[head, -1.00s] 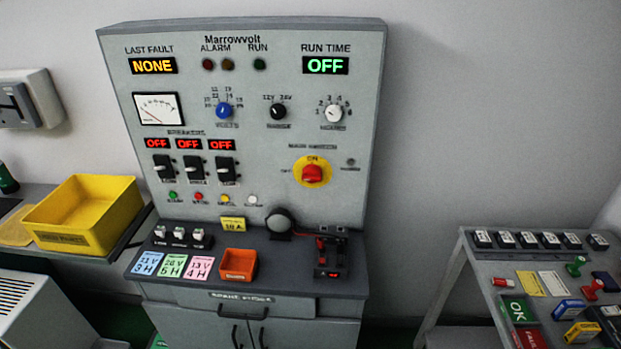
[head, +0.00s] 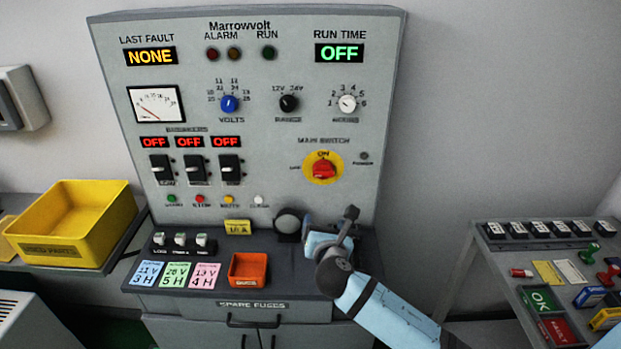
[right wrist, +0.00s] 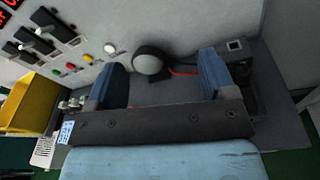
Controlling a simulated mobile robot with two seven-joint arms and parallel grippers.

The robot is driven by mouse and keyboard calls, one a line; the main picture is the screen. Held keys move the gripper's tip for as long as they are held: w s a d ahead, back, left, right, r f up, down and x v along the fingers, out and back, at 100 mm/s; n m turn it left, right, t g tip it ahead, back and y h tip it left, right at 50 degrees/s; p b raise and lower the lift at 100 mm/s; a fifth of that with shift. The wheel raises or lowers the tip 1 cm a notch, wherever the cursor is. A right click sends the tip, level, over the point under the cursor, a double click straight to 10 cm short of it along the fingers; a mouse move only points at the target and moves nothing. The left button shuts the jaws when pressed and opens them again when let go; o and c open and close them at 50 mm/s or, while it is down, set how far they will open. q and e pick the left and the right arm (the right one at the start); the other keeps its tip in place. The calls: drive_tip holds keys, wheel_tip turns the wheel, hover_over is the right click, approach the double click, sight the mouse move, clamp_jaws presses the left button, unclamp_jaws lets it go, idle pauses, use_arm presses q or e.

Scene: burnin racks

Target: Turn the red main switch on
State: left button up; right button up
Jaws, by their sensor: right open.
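The red main switch (head: 323,170) is a red knob on a round yellow plate (head: 323,156) at the right of the grey panel. ON is printed above the knob and a small label is at its left; I cannot tell which way the knob points. The RUN TIME display (head: 339,53) reads OFF. My right gripper (head: 328,220) is open and empty, below the switch and apart from it, over the console's dark shelf. In the right wrist view its two blue fingers (right wrist: 160,80) stand wide apart; the switch is not visible there. My left gripper is not in view.
Three breakers (head: 195,168) under OFF displays are at the panel's left. A round grey-black part (head: 288,222) stands near my right gripper. An orange bin (head: 248,270) and coloured cards (head: 176,274) lie on the shelf. A cluttered side table (head: 490,262) is at the right.

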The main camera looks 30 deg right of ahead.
sight(323, 174)
drive_tip(key=w+d+r, duration=0.1)
drive_tip(key=w+d, duration=0.2)
drive_tip(key=w, duration=0.1)
drive_tip(key=w+d+r+n+h, duration=0.1)
drive_tip(key=w+d, duration=0.1)
drive_tip(key=w, duration=0.3)
drive_tip(key=w+d+r+n+h+p, duration=0.1)
drive_tip(key=w+d+r, duration=0.1)
drive_tip(key=w+d, duration=0.1)
drive_tip(key=shift+w+d+r, duration=0.1)
drive_tip(key=shift+w+d, duration=0.2)
drive_tip(key=shift+w, duration=0.6)
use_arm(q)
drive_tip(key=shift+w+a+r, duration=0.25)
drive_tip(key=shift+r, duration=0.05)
use_arm(e)
drive_tip(key=c, duration=0.7)
drive_tip(key=shift+c, duration=0.2)
